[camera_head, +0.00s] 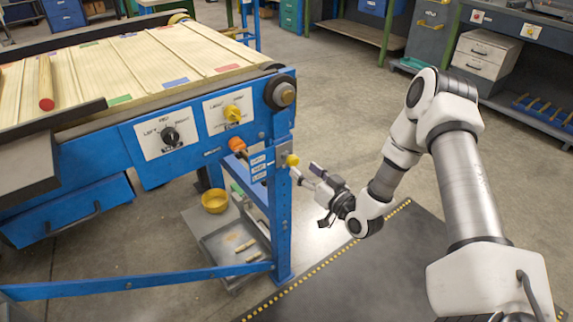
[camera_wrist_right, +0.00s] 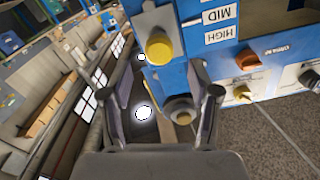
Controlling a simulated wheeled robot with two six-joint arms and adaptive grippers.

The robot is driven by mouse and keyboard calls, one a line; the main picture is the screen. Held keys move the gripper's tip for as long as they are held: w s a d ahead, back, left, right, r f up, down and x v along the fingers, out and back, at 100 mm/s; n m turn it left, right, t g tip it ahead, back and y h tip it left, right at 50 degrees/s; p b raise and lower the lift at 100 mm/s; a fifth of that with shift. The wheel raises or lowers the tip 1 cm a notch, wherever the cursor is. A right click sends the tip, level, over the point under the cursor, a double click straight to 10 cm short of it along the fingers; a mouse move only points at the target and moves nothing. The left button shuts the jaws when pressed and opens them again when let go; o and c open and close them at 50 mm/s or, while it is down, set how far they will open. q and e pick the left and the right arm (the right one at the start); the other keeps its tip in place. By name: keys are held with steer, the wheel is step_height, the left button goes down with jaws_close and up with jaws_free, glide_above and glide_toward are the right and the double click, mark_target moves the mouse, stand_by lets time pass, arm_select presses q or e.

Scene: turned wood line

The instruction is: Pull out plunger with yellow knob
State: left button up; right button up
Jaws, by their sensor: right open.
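The yellow plunger knob (camera_head: 292,160) sits on a grey block at the front right post of the blue machine, beside a column of white labels (camera_head: 258,165). In the right wrist view the knob (camera_wrist_right: 158,48) shows close up, next to a label reading MID (camera_wrist_right: 221,14). My right gripper (camera_head: 305,172) is open and just right of the knob, its fingers pointing at the post. In the wrist view its fingers reach toward the knob, which appears just beyond the tips; I cannot tell if they touch. My left gripper is not in view.
An orange knob (camera_head: 237,145), a yellow selector (camera_head: 232,114) and a black dial (camera_head: 170,136) are on the machine's front. A roller end (camera_head: 281,94) sits above the plunger. A yellow bowl (camera_head: 215,201) stands below. Floor right of the post is open.

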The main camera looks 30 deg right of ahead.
mark_target(295, 163)
steer(key=w, duration=0.5)
steer(key=shift+w+a+f, duration=0.1)
steer(key=shift+w+a, duration=0.1)
steer(key=shift+w, duration=0.2)
steer(key=shift+c, duration=0.3)
jaws_close()
steer(key=s+p, duration=0.1)
steer(key=s, duration=0.2)
steer(key=shift+s+d, duration=0.1)
steer(key=shift+f, duration=0.1)
steer(key=shift+o, duration=0.3)
jaws_free()
steer(key=shift+s, duration=0.15)
